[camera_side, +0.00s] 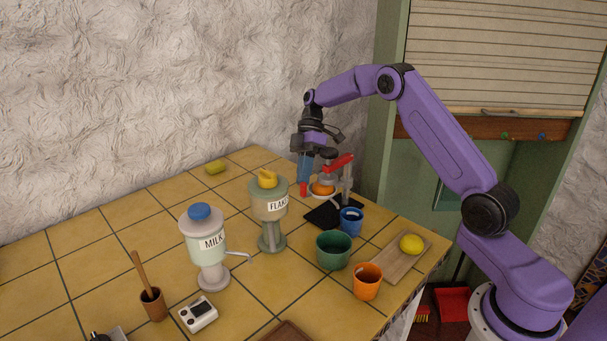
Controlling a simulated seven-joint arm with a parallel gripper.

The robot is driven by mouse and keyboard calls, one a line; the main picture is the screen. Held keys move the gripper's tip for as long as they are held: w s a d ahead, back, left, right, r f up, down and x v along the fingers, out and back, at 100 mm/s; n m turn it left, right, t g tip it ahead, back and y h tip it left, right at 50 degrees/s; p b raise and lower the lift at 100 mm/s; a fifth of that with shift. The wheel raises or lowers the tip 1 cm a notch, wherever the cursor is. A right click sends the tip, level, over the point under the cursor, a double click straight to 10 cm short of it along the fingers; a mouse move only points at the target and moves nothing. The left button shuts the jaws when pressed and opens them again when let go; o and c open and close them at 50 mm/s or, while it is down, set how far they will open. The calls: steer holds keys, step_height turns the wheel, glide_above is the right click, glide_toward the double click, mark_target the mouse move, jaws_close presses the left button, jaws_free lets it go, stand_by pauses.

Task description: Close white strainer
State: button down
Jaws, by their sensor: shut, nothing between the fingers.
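A small press stands at the back right of the counter, with a red handle (339,162) and a grey stand (347,184). Low on it is a white, shallow, bowl-like part (321,194), which looks like the strainer, with an orange fruit (322,187) in it. Whether the strainer is open or closed is too small to tell. My gripper (303,190) points down with its red tips shut and empty, just left of the strainer. I cannot tell whether it touches the strainer. The gripper hides part of the press.
A black tray (322,217) lies under the press. A blue cup (351,221), green cup (333,250) and orange cup (367,281) stand in front. The flakes dispenser (270,203) and milk dispenser (204,245) stand left. A lemon (411,244) lies on a wooden board (394,262).

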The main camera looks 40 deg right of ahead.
steer(key=shift+r, duration=0.1)
steer(key=v, duration=0.7)
steer(key=c, duration=1.4)
jaws_free()
steer(key=shift+r, duration=0.1)
steer(key=shift+c, duration=0.2)
steer(key=o, duration=0.4)
steer(key=a+r+h, duration=0.1)
steer(key=a, duration=0.1)
steer(key=a+r+m+h, duration=0.1)
steer(key=a+h, duration=0.1)
steer(key=a+r+h, duration=0.1)
steer(key=a+h, duration=0.1)
steer(key=shift+a+r+m, duration=0.2)
steer(key=shift+r+m, duration=0.1)
steer(key=shift+r, duration=0.1)
steer(key=shift+c, duration=0.2)
steer(key=m+t+h, duration=0.1)
steer(key=m+h, duration=0.2)
steer(key=h, duration=0.2)
glide_toward(303, 184)
steer(key=x, duration=1)
steer(key=shift+d, duration=0.15)
steer(key=shift+c, duration=0.2)
jaws_close()
